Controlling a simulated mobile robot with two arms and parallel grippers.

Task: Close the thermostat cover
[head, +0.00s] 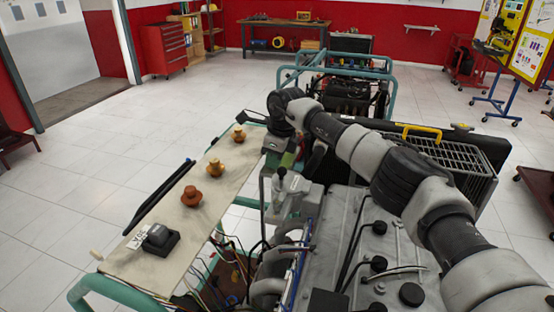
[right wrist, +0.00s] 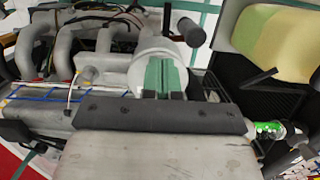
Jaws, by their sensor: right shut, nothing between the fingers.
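My right arm reaches in from the right in the head view and bends down over the front of the near engine. Its right gripper (head: 288,160) points down, just above a light grey housing (head: 291,193) that seems to be the thermostat part. In the right wrist view the green fingers of the right gripper (right wrist: 165,79) are shut together and empty, in front of a pale round part (right wrist: 147,55) that may be the thermostat cover. The fingers hide part of it, and I cannot tell whether they touch it or how far the cover is open. My left gripper is not in view.
A long pale board (head: 165,230) on the left carries several brown parts and a black box (head: 160,240). Cables hang beside the engine. A radiator (head: 440,160) stands to the right. Another engine trainer (head: 350,90) is behind.

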